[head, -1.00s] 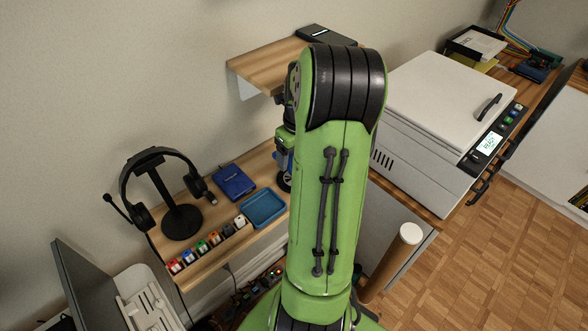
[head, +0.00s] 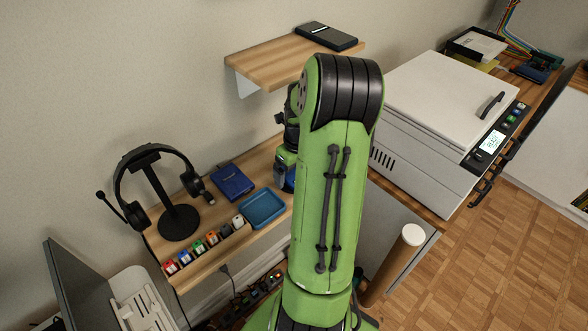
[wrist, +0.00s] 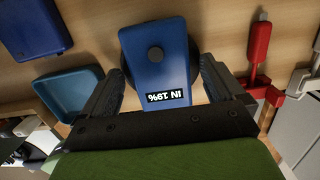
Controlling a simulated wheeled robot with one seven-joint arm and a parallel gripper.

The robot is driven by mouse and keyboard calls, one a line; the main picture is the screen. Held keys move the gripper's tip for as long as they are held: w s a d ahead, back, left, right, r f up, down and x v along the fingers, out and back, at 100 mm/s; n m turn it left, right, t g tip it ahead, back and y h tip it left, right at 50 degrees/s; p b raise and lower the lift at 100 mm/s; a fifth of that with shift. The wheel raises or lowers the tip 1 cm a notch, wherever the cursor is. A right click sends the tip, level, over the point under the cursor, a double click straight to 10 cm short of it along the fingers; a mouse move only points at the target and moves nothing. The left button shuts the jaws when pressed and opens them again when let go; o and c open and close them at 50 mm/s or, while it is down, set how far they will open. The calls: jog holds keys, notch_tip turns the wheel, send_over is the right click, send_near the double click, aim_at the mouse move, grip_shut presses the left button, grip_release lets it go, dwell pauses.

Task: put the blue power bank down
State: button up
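The blue power bank (wrist: 160,67) shows in the wrist view with a round button and a display reading "IN 19%". It lies over a round black pad (wrist: 126,66), whose edge shows beside it. My gripper (wrist: 162,65) is around the power bank, one dark finger on each side. The fingers look open, with a narrow gap on the left and a very small one on the right. In the head view my green arm hides most of this spot.
A blue tray (head: 263,208) and a navy box (head: 232,181) lie on the wooden desk to the left. A shelf (head: 262,63) overhangs behind. A red object (wrist: 260,55) is close on the right.

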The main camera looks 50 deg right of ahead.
jog(key=r, duration=0.2)
jog(key=r+p, duration=0.1)
jog(key=r, duration=0.2)
jog(key=s+r+p, duration=0.1)
jog(key=r, duration=0.2)
jog(key=shift+a, duration=0.1)
jog(key=shift+w+a, duration=0.15)
jog(key=w+a+r+n+t+h, duration=0.1)
jog(key=a+r+n, duration=0.3)
jog(key=a+n, duration=0.4)
jog(key=w+a+r+n, duration=0.1)
jog(key=a+r+n, duration=0.4)
jog(key=a+n, duration=0.3)
jog(key=s+a+r+n+t, duration=0.1)
jog(key=s+a+n, duration=0.4)
jog(key=n, duration=0.6)
jog(key=s+a+r+n+t+y, duration=0.1)
jog(key=s+a+n+t, duration=0.1)
jog(key=s+a+n, duration=0.3)
jog(key=a+n, duration=0.4)
jog(key=n, duration=0.2)
jog(key=shift+r+n, duration=0.3)
jog(key=shift+r, duration=0.05)
jog(key=shift+a+r, duration=0.1)
